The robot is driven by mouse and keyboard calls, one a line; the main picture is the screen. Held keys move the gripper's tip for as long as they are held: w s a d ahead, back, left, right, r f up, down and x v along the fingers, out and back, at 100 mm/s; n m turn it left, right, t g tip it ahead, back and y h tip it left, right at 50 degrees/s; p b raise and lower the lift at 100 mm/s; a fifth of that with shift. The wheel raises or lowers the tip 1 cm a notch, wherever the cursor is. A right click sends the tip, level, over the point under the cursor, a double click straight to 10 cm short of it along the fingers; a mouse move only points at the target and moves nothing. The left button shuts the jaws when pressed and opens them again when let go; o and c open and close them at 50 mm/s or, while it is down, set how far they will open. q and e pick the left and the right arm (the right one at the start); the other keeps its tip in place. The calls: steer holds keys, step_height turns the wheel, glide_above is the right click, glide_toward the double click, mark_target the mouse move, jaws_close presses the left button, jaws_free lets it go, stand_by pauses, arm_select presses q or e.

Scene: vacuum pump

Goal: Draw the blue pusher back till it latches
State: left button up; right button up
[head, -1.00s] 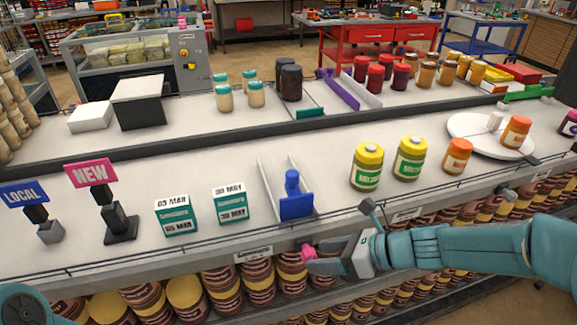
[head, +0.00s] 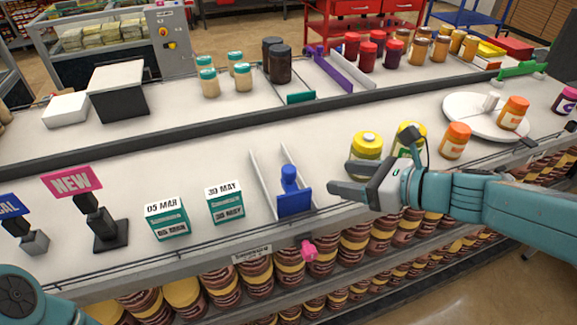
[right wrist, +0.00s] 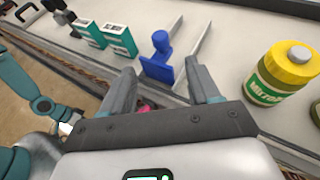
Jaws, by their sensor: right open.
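The blue pusher (head: 294,202), an upright plate with a rounded knob, stands at the front end of a pale two-walled track (head: 262,178) on the shelf. My right gripper (head: 343,180) is open and empty, just right of the pusher in the head view, apart from it. In the right wrist view the pusher (right wrist: 158,69) shows beyond and between the fingertips (right wrist: 161,75). A pink knob (head: 308,250) sits on the shelf front edge below the pusher.
Yellow-lidded jars (head: 366,155) stand close behind my right gripper. Two teal-and-white date boxes (head: 225,203) and a pink NEW sign (head: 71,182) stand left of the track. An orange jar (head: 454,141) and a white turntable (head: 459,116) are farther right.

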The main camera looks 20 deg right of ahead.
mark_target(293, 170)
arm_select(q)
steer(key=shift+s+f+b, duration=0.15)
steer(key=shift+f+b, duration=0.5)
steer(key=shift+f, duration=0.05)
arm_select(e)
steer(key=x, duration=1.5)
steer(key=shift+w+f, duration=0.1)
